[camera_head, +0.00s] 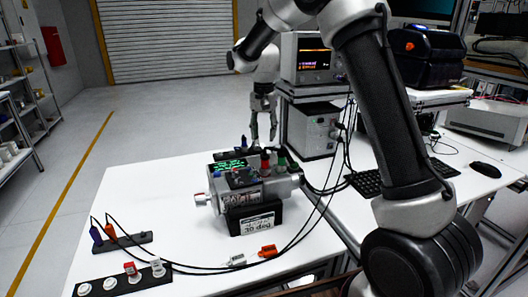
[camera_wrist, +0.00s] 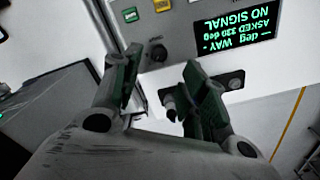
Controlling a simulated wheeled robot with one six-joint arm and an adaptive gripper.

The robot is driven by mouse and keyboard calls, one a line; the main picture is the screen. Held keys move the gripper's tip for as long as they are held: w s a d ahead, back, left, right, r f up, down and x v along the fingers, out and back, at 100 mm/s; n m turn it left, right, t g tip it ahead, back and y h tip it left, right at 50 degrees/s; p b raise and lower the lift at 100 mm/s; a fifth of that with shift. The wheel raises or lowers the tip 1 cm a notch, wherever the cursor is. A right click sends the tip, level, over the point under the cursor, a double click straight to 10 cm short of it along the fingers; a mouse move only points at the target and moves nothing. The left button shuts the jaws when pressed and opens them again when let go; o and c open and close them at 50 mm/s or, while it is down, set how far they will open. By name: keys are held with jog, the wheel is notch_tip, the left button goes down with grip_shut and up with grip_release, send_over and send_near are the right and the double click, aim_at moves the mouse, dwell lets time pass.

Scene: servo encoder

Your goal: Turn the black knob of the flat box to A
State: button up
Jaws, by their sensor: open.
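The flat grey box with a green text display (camera_head: 230,165) sits beside the metal cylinder unit on the white table. In the wrist view its panel (camera_wrist: 185,30) is seen upside down, reading "NO SIGNAL" and "ASKED 330 deg". The black knob (camera_wrist: 158,52) is on this panel, near its edge, with small markings around it too small to read. My gripper (camera_head: 263,138) points down behind the box. In the wrist view my gripper (camera_wrist: 165,82) is open and empty, and the knob appears just beyond the gap between its fingertips, apart from them.
A dark strip with a plug (camera_wrist: 170,100) lies close by the right finger. The cylinder unit (camera_head: 240,190) stands on a black block labelled "30 deg". Cables loop across the table to black strips (camera_head: 125,243) at front left. Instruments (camera_head: 313,128) stand behind right.

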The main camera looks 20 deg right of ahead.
notch_tip(320, 180, down, 8)
jog(key=shift+r, duration=0.25)
grip_shut()
